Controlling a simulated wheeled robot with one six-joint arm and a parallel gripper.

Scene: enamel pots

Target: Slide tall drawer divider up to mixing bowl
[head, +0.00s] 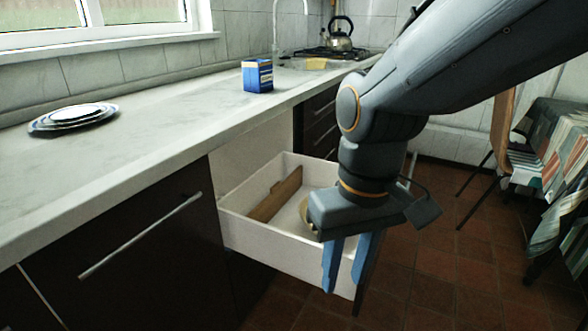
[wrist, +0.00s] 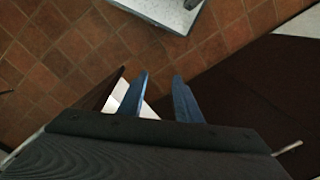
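The tall drawer divider (head: 275,195) is a brown wooden board standing in the open white drawer (head: 270,237), in its left part. A small tan curved edge (head: 303,211) shows right of the divider, beside my wrist; it may be the mixing bowl, mostly hidden by my arm. My gripper (head: 345,284) has two blue fingers pointing down, apart and with nothing between them. It hangs at the drawer's front right, clear of the divider. In the wrist view the fingers (wrist: 160,76) are also apart, with floor beyond; neither divider nor bowl can be made out there.
The pale countertop (head: 170,130) runs above dark cabinets and holds stacked plates (head: 73,116), a blue box (head: 257,76) and a kettle (head: 340,34) on the stove. A cloth-covered table (head: 568,180) and a chair stand at right. The tiled floor (head: 450,260) between is open.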

